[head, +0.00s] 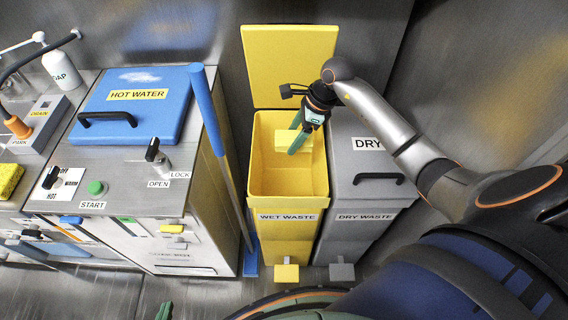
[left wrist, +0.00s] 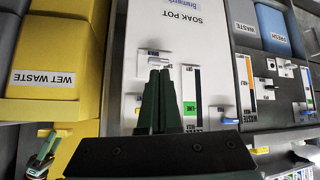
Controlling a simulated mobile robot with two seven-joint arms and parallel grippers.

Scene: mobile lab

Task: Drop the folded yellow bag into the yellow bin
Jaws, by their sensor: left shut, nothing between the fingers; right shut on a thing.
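The yellow bin (head: 262,185), labelled WET WASTE, stands in the middle of the head view with its lid (head: 290,65) raised. My right gripper (head: 297,141) reaches down over its open top from the right. It is shut on the folded yellow bag (head: 308,139), a pale yellow block at the fingers. Part of the bag is hidden behind the green fingers. My left gripper shows only as green fingertips (head: 164,312) at the bottom edge of the head view. In the left wrist view it (left wrist: 160,100) is shut and empty, in front of a white panel labelled SOAK POT.
A grey bin (head: 371,160) labelled DRY WASTE stands closed against the yellow bin's right side. A blue-handled pole (head: 207,110) leans left of the yellow bin, beside the hot water unit (head: 125,105). Pedals (head: 287,273) stick out in front of the bins.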

